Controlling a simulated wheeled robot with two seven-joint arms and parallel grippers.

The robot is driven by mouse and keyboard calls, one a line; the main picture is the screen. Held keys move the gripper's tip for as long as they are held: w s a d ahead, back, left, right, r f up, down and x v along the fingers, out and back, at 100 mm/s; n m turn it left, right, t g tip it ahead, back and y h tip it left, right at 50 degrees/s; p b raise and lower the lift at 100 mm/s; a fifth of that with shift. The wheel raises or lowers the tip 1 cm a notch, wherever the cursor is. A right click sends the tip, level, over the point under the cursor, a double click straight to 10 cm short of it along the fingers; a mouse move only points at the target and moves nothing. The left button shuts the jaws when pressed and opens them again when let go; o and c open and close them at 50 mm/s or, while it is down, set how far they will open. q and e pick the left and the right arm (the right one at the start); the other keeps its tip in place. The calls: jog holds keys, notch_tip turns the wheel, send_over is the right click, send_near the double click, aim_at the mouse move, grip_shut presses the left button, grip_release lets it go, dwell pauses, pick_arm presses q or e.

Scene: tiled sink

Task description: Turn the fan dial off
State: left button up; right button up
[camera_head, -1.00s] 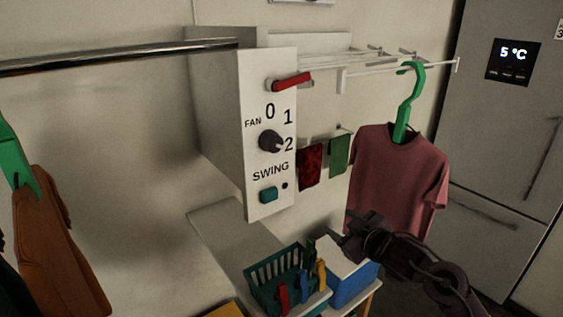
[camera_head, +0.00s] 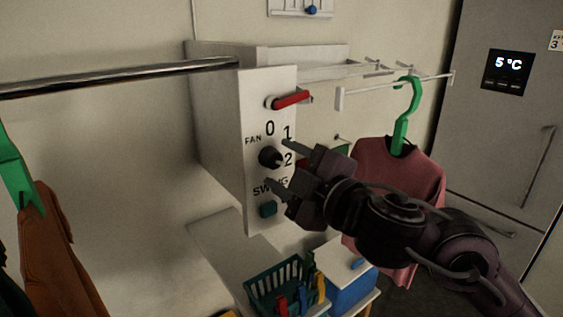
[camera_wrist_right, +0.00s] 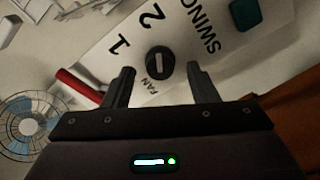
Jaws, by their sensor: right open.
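The fan dial (camera_head: 269,157) is a dark round knob on the white control panel (camera_head: 257,120), with marks 0, 1 and 2 around it. Its pointer faces the 2. My right gripper (camera_head: 277,163) is open, with one finger above the dial and the other below it. In the right wrist view the dial (camera_wrist_right: 160,60) shows between the two fingertips of my right gripper (camera_wrist_right: 160,70); I cannot tell whether they touch it. My left gripper is not in view.
A red lever (camera_head: 291,99) sits above the dial and a teal button (camera_head: 268,209) below it. A metal rail (camera_head: 120,75) runs to the panel from the left. A pink shirt (camera_head: 402,170) hangs at right. A green basket (camera_head: 280,284) with clothespins stands below.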

jog(key=shift+w+a, duration=0.35)
jog(key=shift+w, duration=0.15)
jog(key=c, duration=1)
